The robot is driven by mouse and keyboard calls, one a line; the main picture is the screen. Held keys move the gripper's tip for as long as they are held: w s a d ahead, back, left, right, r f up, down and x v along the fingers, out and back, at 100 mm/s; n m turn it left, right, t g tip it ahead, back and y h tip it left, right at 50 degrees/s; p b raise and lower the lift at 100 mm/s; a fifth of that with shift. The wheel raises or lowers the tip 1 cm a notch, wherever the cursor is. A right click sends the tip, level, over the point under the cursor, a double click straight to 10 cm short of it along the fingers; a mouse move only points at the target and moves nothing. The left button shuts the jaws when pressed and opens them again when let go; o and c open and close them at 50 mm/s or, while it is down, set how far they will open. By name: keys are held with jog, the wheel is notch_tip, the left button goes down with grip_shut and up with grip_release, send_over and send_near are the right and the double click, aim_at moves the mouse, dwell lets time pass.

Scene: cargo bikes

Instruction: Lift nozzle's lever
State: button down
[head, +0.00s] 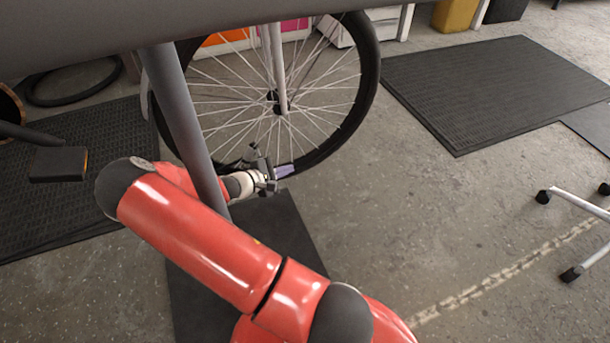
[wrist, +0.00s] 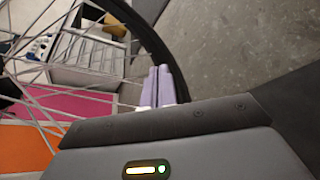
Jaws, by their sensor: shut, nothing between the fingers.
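The bike wheel (head: 343,130) with its black tyre and pale spokes stands upright in the head view. My gripper (head: 287,171) is at the lower part of this wheel, close beside the tyre. In the wrist view its two pale purple fingers (wrist: 158,87) are together with nothing between them, next to the tyre (wrist: 152,35). I cannot make out the nozzle or its lever in either view; they may be hidden or too small to tell.
A pedal (head: 58,164) is at the left. Dark mats (head: 500,85) lie on the concrete floor. White wheeled legs (head: 580,203) stand at the right.

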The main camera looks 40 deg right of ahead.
jog(key=shift+w, duration=0.15)
jog(key=shift+w+a, duration=0.35)
jog(key=shift+w, duration=0.25)
